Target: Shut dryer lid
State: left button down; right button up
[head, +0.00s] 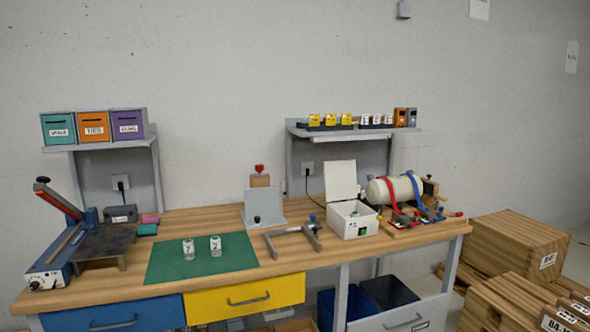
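A small white box (347,228), which looks like the dryer, stands on the right half of the wooden workbench. Its white lid (340,180) is open and stands about upright at the back edge. A dark green spot shows on the front of the box, and something small lies inside its opening, too small to tell. Neither of my grippers is in view.
A cream cylinder with red and blue straps (396,189) lies close to the right of the box. A grey metal frame (292,238) stands to its left. Two jars stand on the green mat (165,264). A shelf (352,133) hangs above behind. Wooden crates (518,247) stand at right.

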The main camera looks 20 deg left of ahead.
aim_at(340, 176)
jog(key=u, duration=0.15)
jog(key=i, duration=1)
jog(key=z, duration=0.05)
